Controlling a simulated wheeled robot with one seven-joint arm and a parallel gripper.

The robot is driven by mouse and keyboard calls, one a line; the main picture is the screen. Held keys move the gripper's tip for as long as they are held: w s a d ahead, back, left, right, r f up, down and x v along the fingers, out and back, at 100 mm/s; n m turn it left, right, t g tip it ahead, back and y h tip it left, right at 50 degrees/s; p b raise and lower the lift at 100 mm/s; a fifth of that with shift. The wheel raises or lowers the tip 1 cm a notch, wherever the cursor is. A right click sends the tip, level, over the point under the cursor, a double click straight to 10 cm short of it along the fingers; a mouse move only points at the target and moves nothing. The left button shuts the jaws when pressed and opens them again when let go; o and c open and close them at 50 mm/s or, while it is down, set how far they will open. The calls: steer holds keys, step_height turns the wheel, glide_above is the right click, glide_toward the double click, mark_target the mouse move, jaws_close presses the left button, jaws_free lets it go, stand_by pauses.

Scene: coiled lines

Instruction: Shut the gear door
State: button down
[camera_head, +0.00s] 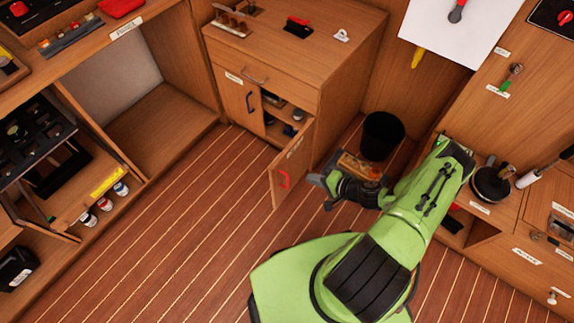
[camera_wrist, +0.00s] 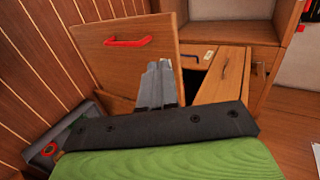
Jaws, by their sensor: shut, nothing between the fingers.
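The gear door (camera_head: 291,165) is a wooden door with a red handle, standing open at the right front of the low cabinet (camera_head: 275,70). In the wrist view the door (camera_wrist: 105,55) fills the upper left, with its red handle (camera_wrist: 128,42) facing me. My gripper (camera_head: 322,184) is shut and empty, just right of the door in the head view. In the wrist view my gripper's fingers (camera_wrist: 160,72) overlap the lower right of the door. I cannot tell whether they touch it. Items inside the cabinet are partly hidden.
The neighbouring door (camera_head: 252,103) with a blue handle looks shut. A black bin (camera_head: 382,136) stands between the cabinet and the right-hand counter, behind my arm. An open shelf unit (camera_head: 60,160) stands at the left. The striped floor (camera_head: 190,215) left of the door is clear.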

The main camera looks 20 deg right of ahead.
mark_target(276, 166)
steer(key=b+x, duration=0.1)
steer(key=x, duration=0.3)
steer(key=b+x, duration=0.1)
steer(key=x, duration=0.3)
steer(key=r+b+x, duration=0.1)
steer(key=x, duration=0.3)
steer(key=shift+w+a+b, duration=0.3)
steer(key=shift+a, duration=0.2)
steer(key=shift+w+a+r, duration=0.1)
steer(key=shift+w+a, duration=0.2)
steer(key=shift+w, duration=0.15)
steer(key=shift+a, duration=0.1)
